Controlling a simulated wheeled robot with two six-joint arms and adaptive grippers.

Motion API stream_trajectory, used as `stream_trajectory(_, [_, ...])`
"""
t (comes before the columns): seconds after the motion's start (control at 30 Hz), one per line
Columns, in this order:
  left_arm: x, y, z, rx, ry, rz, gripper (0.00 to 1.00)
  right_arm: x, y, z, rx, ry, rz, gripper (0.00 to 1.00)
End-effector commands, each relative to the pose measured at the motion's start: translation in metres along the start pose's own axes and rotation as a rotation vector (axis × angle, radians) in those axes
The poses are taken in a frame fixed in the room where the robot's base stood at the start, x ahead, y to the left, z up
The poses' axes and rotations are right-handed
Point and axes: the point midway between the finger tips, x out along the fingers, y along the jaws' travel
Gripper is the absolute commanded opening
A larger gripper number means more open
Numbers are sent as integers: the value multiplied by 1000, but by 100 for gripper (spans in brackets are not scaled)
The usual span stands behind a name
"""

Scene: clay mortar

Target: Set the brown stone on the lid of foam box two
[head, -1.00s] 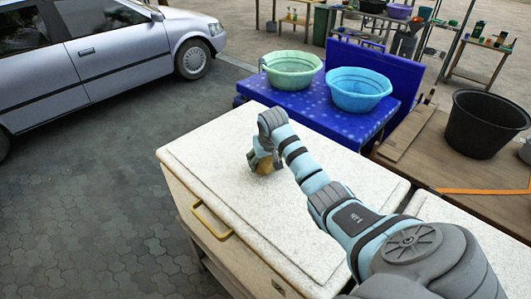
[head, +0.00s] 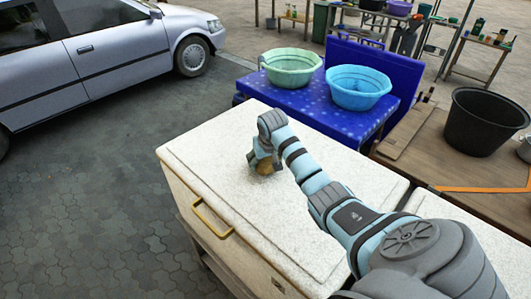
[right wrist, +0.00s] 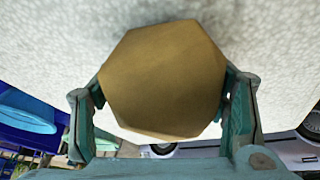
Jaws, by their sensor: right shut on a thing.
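The brown stone (right wrist: 163,80) fills the middle of the right wrist view, a faceted tan-brown lump between the two fingers. My right gripper (right wrist: 163,105) is shut on it, one finger at each side. In the head view the stone (head: 264,168) shows below the right gripper (head: 262,162), at the speckled white lid (head: 215,150) of a foam box. I cannot tell whether the stone touches the lid. No number shows clearly on the box. My left gripper is not in view.
A yellow handle (head: 212,218) is on the box's front. A second white lid (head: 450,225) lies to the right. Behind stand a blue table (head: 290,110) with a green basin (head: 291,66) and a blue basin (head: 357,88), and a black tub (head: 482,122). The lid around the stone is clear.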

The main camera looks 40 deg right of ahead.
Motion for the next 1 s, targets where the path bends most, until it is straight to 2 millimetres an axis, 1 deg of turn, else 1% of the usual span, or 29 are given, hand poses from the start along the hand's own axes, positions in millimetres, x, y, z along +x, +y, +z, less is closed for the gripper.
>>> stream_trajectory(0.37, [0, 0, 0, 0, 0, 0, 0, 0, 0, -1, 0, 5, 0, 7])
stream_trajectory(0.97, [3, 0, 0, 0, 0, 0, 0, 9, -1, 3, 0, 5, 0, 7])
stream_trajectory(1.0, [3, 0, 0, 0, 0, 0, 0, 9, -1, 3, 0, 5, 0, 71])
